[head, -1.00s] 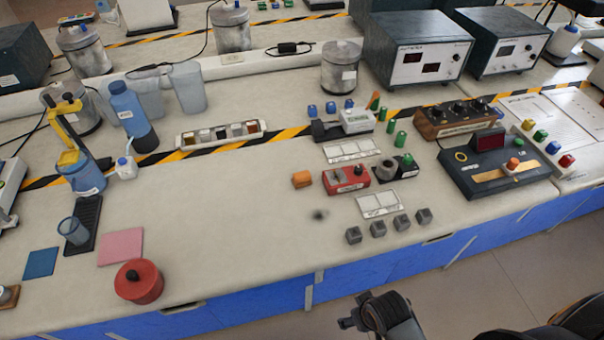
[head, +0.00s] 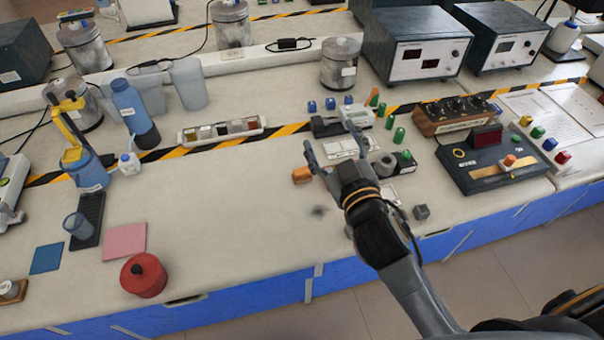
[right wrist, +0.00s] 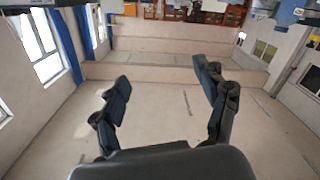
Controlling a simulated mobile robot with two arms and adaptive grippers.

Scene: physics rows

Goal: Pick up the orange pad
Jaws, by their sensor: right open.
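The orange pad (head: 302,175) is a small orange block lying on the pale bench, near the middle of the head view. My right gripper (head: 332,143) is open and empty, with its fingers spread over the bench. Its left finger shows just above and right of the orange pad in the picture; I cannot tell the height between them. In the right wrist view the two dark fingers (right wrist: 165,85) stand wide apart with nothing between them, and I cannot make out the orange pad there. My left gripper is not in view.
A red pot (head: 143,275), a pink pad (head: 125,240) and a blue pad (head: 47,258) lie left. The bench left of the orange pad is clear.

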